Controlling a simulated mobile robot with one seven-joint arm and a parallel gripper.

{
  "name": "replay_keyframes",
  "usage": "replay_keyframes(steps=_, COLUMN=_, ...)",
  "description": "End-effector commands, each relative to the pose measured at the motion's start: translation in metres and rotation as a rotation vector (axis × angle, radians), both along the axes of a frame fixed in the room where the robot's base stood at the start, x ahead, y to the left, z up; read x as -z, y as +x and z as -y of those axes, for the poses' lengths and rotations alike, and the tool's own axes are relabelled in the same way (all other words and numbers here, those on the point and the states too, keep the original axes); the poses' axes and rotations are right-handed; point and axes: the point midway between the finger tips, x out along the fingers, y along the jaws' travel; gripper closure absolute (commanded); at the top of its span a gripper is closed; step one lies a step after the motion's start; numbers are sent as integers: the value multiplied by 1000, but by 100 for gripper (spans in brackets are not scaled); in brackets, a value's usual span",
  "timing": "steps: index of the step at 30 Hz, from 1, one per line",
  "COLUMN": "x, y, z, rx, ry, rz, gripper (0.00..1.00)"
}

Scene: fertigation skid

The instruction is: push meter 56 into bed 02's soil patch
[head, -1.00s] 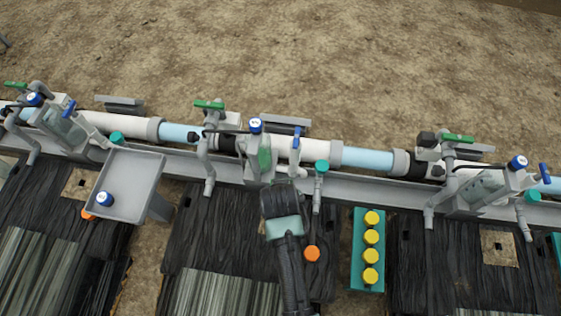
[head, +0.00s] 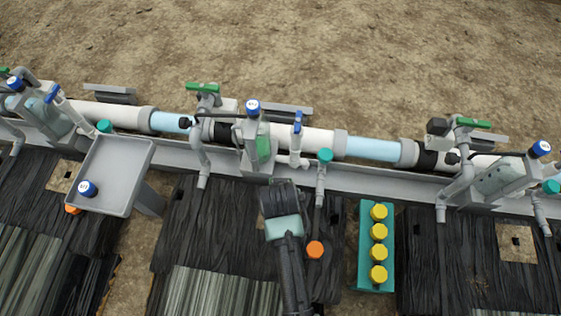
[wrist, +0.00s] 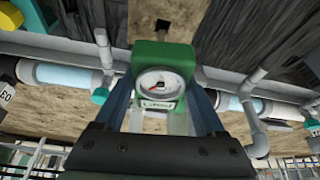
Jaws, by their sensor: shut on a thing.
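My gripper (wrist: 168,110) is shut on a green meter (wrist: 165,55) with a round white dial and a red needle. The print on its face is too small to read. In the head view my gripper (head: 281,200) is over the middle bed and hides the meter. A tan soil patch (wrist: 182,24) with a dark square slot shows just beyond the meter in the wrist view. In the head view only a sliver of this patch (head: 261,240) shows left of my gripper. I see no bed number. The meter appears apart from the soil.
A pipe run (head: 305,141) with valves and blue-capped fittings crosses behind the bed. An orange cap (head: 315,249) is right of my arm. A teal rack (head: 365,270) with yellow caps stands farther right. A grey tray (head: 126,160) stands left, holding a blue-capped item (head: 87,189).

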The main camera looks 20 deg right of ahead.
Motion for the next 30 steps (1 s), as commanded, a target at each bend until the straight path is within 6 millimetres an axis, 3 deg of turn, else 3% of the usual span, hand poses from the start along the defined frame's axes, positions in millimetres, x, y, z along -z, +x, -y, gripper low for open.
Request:
replay_keyframes(steps=18, x=48, y=1, z=0, rx=0, ry=0, rz=1, gripper=89)
replay_keyframes(steps=30, x=54, y=1, z=0, rx=0, ry=0, rz=1, gripper=89)
